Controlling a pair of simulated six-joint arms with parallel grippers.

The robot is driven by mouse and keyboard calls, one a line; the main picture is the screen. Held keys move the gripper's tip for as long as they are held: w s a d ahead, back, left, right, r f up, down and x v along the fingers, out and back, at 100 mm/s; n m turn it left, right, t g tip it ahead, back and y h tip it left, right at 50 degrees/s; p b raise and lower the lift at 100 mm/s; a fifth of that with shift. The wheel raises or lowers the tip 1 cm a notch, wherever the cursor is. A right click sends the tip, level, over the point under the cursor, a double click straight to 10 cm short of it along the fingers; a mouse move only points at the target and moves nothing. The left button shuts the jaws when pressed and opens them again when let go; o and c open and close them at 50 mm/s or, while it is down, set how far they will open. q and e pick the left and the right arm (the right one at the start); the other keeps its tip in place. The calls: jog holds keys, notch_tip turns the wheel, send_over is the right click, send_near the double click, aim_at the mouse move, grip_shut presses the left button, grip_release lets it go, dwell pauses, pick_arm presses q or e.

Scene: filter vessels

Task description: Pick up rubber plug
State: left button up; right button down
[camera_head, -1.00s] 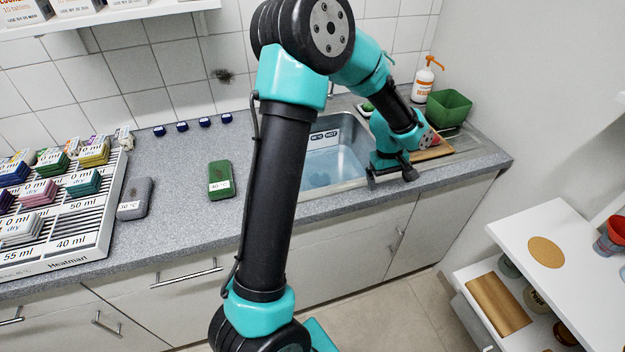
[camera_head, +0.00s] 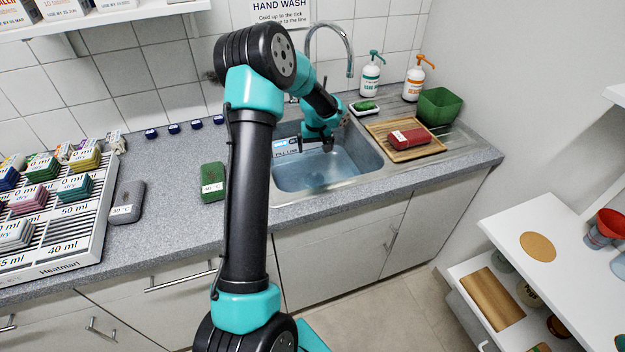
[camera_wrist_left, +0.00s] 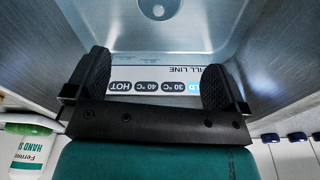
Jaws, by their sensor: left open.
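I cannot make out a rubber plug in either view. The steel sink (camera_head: 335,172) holds bluish water in the head view. My left gripper (camera_head: 318,146) is at the back of the sink basin, fingers pointing down. In the left wrist view the left gripper (camera_wrist_left: 157,62) is open and nothing shows between its fingers. Beyond them is the label strip (camera_wrist_left: 155,87) with temperature marks and a fill line. A round metal drain fitting (camera_wrist_left: 160,8) shows at the top edge, partly cut off. My right gripper is not in view.
A wooden tray (camera_head: 380,131) with a red block (camera_head: 409,138) is right of the sink. A green bin (camera_head: 439,106) and two pump bottles stand behind. The tap (camera_head: 349,60) arches at the back. A green block (camera_head: 213,182) lies left of the sink.

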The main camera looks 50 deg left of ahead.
aim_at(314, 173)
pick_arm(q)
jog(key=shift+f, duration=0.1)
jog(key=f, duration=0.7)
jog(key=a+f, duration=0.1)
jog(key=f, duration=0.3)
jog(key=shift+w+a+f, duration=0.1)
jog(key=shift+w+f, duration=0.25)
jog(key=shift+w, duration=0.05)
jog(key=shift+f, duration=0.1)
jog(key=shift+w+a+f, duration=0.15)
jog(key=shift+f, duration=0.7)
jog(key=shift+w+a+f, duration=0.1)
jog(key=shift+a+f, duration=0.1)
jog(key=shift+f, duration=0.65)
jog(key=shift+w+a+f, duration=0.15)
jog(key=shift+f, duration=0.7)
jog(key=shift+c, duration=0.2)
jog(key=c, duration=0.7)
